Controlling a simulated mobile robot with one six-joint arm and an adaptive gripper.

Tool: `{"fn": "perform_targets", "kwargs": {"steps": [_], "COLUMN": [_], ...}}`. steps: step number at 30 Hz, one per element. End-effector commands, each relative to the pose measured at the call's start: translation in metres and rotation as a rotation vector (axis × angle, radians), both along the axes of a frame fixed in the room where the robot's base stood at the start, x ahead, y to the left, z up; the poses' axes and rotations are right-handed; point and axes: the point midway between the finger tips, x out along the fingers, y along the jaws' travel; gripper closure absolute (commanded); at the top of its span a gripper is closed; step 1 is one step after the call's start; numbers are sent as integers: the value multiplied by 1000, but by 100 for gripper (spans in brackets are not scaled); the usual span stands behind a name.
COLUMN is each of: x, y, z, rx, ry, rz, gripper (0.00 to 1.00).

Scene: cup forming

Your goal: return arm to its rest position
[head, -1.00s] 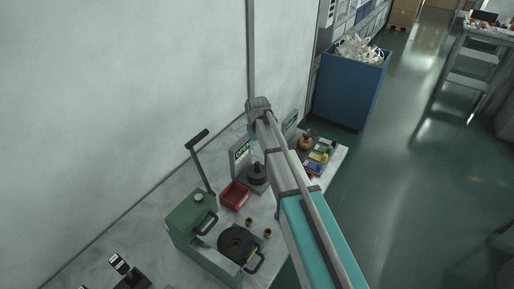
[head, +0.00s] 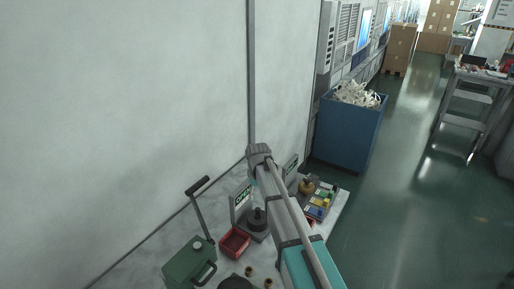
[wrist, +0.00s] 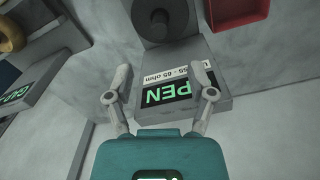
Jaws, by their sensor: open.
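My gripper (wrist: 160,97) shows in the wrist view with its two fingers spread apart and nothing between them. Behind the fingers is a grey device (wrist: 215,75) with a green-lit display reading "PEN" and a label "55 - 65 ohm". I cannot tell how far the fingertips are from it. In the head view my arm reaches out over the bench, and the gripper itself is hidden.
The bench holds a green press (head: 190,262) with a long lever, a red bin (head: 234,243), several small brass-coloured cups and a tray of coloured parts (head: 319,203). A wall runs along the left.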

Motion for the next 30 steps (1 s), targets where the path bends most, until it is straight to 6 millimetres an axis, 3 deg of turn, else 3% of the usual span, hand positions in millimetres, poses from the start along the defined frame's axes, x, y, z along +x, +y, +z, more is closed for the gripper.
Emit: {"fn": "perform_targets", "kwargs": {"steps": [5, 8, 14, 21, 25, 30], "x": [-11, -29, -90, -178, -210, -228], "y": [-11, -27, -78, -137, -156, -166], "z": [0, 0, 0, 0, 0, 0], "rx": [0, 0, 0, -1, -1, -1], "ry": [0, 0, 0, -1, -1, -1], "rz": [-28, -77, -255, -514, -618, -681], "gripper": [30, 30, 30, 30, 30, 30]}}
